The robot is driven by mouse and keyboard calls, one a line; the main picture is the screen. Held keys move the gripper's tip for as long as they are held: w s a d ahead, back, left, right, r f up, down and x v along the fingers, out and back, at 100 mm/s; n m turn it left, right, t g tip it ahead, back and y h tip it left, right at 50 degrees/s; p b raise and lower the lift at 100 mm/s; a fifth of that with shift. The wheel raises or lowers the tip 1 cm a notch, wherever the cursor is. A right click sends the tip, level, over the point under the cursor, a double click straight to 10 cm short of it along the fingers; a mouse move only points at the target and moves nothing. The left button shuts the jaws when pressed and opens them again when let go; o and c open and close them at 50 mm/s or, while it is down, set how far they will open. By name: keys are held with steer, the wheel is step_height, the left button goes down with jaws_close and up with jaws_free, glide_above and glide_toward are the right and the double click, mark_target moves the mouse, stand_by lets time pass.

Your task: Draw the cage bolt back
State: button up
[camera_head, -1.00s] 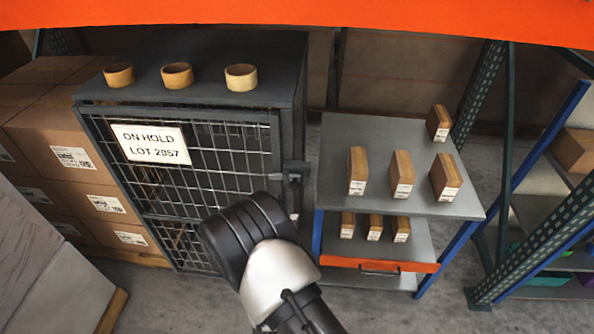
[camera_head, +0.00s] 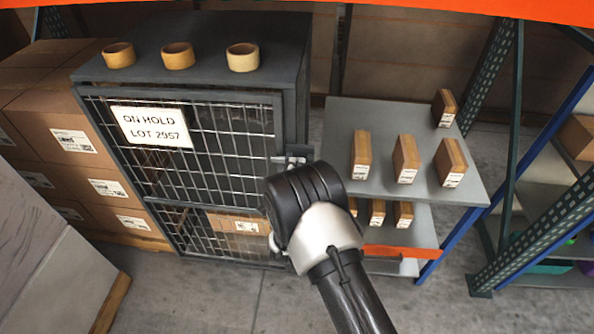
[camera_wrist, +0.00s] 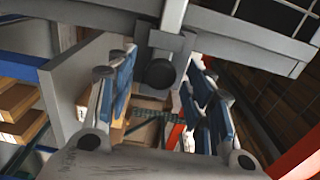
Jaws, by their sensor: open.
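The dark wire cage (camera_head: 292,100) has its mesh door (camera_head: 190,150) closed. A grey bolt (camera_head: 288,160) sits at the right edge of the door, partly hidden by my arm in the head view. In the wrist view the grey bolt housing (camera_wrist: 172,42) crosses the top, with a dark round knob (camera_wrist: 160,73) below it. My gripper (camera_wrist: 158,84) is open, its blue-padded fingers on either side of the knob in that view. I cannot tell whether they touch it. In the head view my gripper is hidden behind my wrist.
A grey shelf unit (camera_head: 380,192) with several wooden blocks stands right of the cage. Three tan rings, one of them here (camera_head: 243,57), sit on the cage top. Stacked cartons (camera_head: 75,140) stand left. The floor (camera_head: 210,300) in front is clear.

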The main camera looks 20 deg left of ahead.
steer(key=shift+x, duration=0.95)
steer(key=shift+c, duration=0.2)
jaws_close()
